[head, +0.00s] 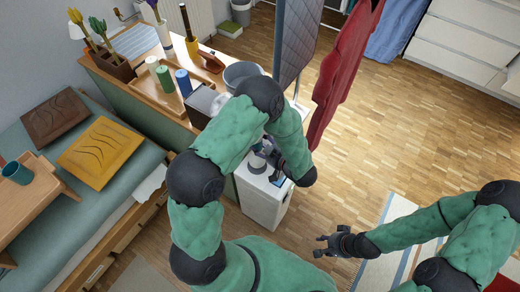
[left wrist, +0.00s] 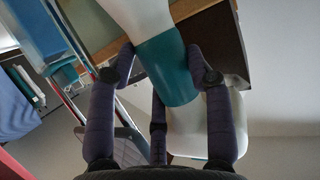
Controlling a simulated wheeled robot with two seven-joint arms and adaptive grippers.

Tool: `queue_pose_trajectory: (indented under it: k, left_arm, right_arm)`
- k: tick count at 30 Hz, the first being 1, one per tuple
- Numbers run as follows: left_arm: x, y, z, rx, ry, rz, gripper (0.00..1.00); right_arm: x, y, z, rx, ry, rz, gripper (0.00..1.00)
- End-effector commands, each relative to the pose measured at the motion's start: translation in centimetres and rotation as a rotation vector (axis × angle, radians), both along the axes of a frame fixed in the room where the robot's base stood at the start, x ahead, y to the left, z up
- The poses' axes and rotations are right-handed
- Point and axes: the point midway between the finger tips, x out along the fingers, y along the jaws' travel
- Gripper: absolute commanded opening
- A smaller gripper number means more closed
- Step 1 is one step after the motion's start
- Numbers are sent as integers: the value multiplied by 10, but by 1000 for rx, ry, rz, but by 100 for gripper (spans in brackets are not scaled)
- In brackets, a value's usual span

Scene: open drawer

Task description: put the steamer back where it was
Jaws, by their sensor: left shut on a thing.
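The steamer (left wrist: 165,70), white with a teal band, fills the middle of the left wrist view. My left gripper (left wrist: 163,58) has dark fingers on both sides of the teal band and is shut on it. In the head view, my left gripper (head: 268,155) is over the white box-like unit beside the counter, mostly hidden by my own arm. I cannot clearly make out the steamer there. My right gripper (head: 322,245) is open and empty above the wooden floor at lower centre.
A wooden counter (head: 150,92) with bottles, cylinders and a grey bowl (head: 240,73) stands at the left. The white unit (head: 259,203) stands at its end. A red garment (head: 342,75) and a grey board (head: 297,40) rise behind.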

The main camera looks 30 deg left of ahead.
Motion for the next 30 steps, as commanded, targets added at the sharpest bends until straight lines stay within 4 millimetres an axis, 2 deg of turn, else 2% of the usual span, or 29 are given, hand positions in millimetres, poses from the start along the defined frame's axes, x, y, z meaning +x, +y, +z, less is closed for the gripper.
queue_pose_trajectory:
  k: [3, 8, 21, 22, 23, 24, 30]
  left_arm:
    - [1, 8, -12, 1, 1, 3, 0]
    - [1, 6, -33, 1, 1, 1, 0]
    - [1, 6, -37, 2, -1, 1, 0]
    - [1, 6, -37, 0, 0, 1, 60]
    - [1, 6, -37, 0, 0, 1, 68]
    - [1, 6, -37, 0, 0, 1, 75]
    - [1, 6, -36, 0, 0, 1, 75]
  right_arm:
    - [0, 0, -7, 0, 0, 0, 40]
    - [0, 0, -17, 0, 0, 0, 40]
    - [0, 0, -18, 0, 0, 0, 40]
    - [0, 0, -17, 0, 0, 0, 40]
    - [0, 0, -17, 0, 0, 0, 40]
    - [0, 0, -17, 0, 0, 0, 40]
    - [0, 0, -17, 0, 0, 0, 40]
